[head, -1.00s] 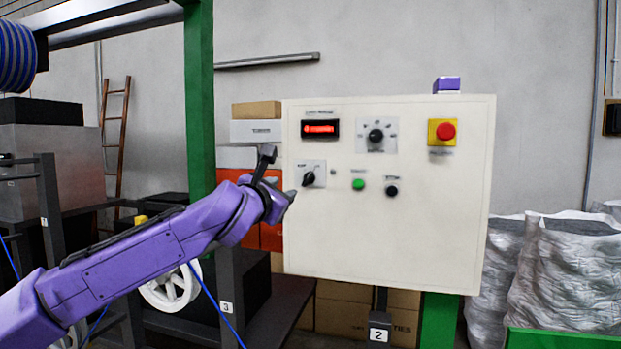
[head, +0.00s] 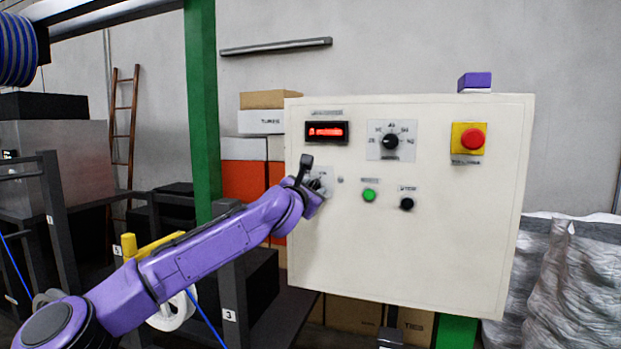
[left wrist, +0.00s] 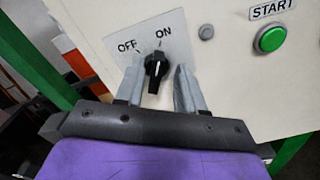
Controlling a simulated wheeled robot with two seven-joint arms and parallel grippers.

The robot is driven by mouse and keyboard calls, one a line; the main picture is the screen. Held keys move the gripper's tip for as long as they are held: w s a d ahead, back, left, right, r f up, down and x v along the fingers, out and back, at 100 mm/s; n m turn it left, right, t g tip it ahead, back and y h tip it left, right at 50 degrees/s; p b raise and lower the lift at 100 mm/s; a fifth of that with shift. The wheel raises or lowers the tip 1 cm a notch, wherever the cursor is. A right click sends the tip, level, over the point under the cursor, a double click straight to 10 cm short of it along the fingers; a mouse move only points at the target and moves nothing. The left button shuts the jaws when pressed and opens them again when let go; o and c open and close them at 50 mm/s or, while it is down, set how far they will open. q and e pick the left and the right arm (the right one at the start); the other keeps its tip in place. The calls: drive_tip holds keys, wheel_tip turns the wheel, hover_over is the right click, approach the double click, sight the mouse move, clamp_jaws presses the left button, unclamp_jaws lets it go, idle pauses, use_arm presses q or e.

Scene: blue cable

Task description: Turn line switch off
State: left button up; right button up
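The line switch (left wrist: 157,68) is a black rotary knob on a pale plate, with OFF at its left and ON at its upper right. Its upper end appears to point towards ON. My left gripper (left wrist: 158,86) is open, with one grey finger on each side of the knob. A gap shows beside the knob; contact cannot be told. In the head view, my left gripper (head: 314,192) is at the panel and covers much of the switch plate (head: 326,175). My right gripper is not in view.
The white control panel (head: 440,240) also carries a lit red display (head: 326,131), a dial (head: 390,141), a green START button (head: 369,195), a black button (head: 406,203) and a red emergency button (head: 472,138). A green post (head: 201,100) stands left of the panel.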

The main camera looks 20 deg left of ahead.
use_arm(q)
drive_tip(key=shift+w, duration=0.25)
drive_tip(key=shift+s+a+r, duration=0.15)
drive_tip(key=shift+s+a, duration=0.1)
drive_tip(key=shift+s, duration=0.05)
drive_tip(key=shift+c, duration=0.3)
drive_tip(key=shift+w+d, duration=0.1)
clamp_jaws()
drive_tip(key=shift+a+n+b, duration=0.15)
drive_tip(key=shift+n+b, duration=2.3)
drive_tip(key=shift+n, duration=0.5)
drive_tip(key=shift+a+n+b, duration=0.15)
drive_tip(key=shift+n+b, duration=2.3)
drive_tip(key=shift+n, duration=0.5)
